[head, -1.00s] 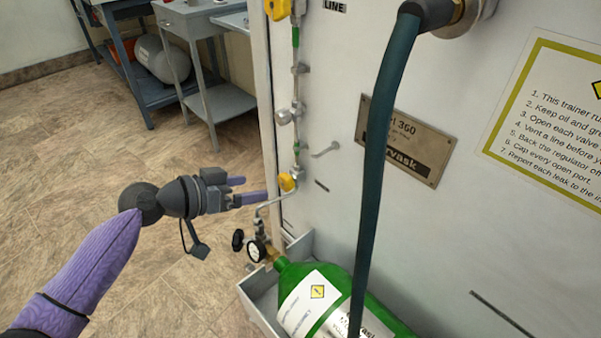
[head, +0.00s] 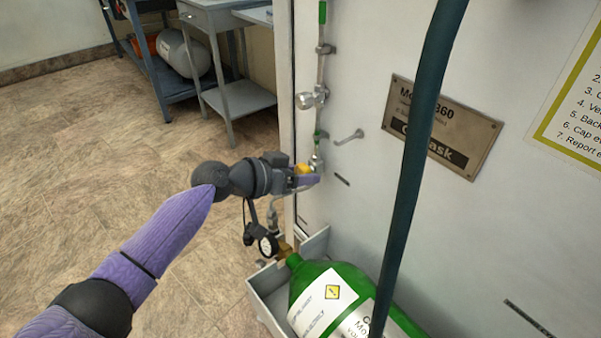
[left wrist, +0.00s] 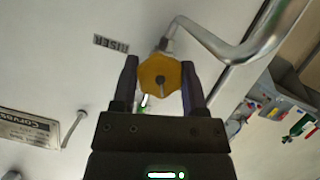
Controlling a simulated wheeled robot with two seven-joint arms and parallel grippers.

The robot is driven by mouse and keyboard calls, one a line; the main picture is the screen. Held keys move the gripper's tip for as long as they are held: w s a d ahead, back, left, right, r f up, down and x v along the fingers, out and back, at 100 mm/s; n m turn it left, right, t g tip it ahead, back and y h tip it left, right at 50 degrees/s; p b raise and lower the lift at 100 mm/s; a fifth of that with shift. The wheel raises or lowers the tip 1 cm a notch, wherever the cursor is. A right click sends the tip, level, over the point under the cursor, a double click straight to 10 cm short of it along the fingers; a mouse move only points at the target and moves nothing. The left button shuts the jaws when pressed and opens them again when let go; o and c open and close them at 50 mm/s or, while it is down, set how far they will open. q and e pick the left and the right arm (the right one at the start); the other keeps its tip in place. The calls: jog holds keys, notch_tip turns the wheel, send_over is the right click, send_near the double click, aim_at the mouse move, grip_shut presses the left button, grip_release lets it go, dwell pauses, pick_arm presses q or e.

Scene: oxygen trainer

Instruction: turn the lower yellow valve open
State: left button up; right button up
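The lower yellow valve (head: 302,169) is a small knob low on the pipe at the left edge of the white panel. In the left wrist view its lobed yellow face (left wrist: 160,76) lies between my left gripper's two fingers. My left gripper (head: 307,179) reaches it from the left and partly hides it in the head view. The fingers (left wrist: 160,83) stand apart, one on each side of the knob. I cannot tell whether they touch it. My right gripper is not in view.
A green cylinder (head: 374,310) lies in a grey tray (head: 262,287) below the valve, with a gauge (head: 268,246) beside it. A dark hose (head: 420,120) hangs in front of the panel. A metal pipe (left wrist: 250,45) bends close by the knob.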

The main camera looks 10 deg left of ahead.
pick_arm(q)
grip_shut()
jog(key=shift+f+n+b, duration=0.3)
jog(key=shift+n+b, duration=0.1)
jog(key=shift+b, duration=0.2)
jog(key=shift+r, duration=0.25)
jog(key=o, duration=0.6)
grip_release()
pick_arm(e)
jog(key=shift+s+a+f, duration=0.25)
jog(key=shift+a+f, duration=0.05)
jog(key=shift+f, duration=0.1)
pick_arm(q)
jog(key=p+v, duration=0.4)
jog(key=v, duration=0.6)
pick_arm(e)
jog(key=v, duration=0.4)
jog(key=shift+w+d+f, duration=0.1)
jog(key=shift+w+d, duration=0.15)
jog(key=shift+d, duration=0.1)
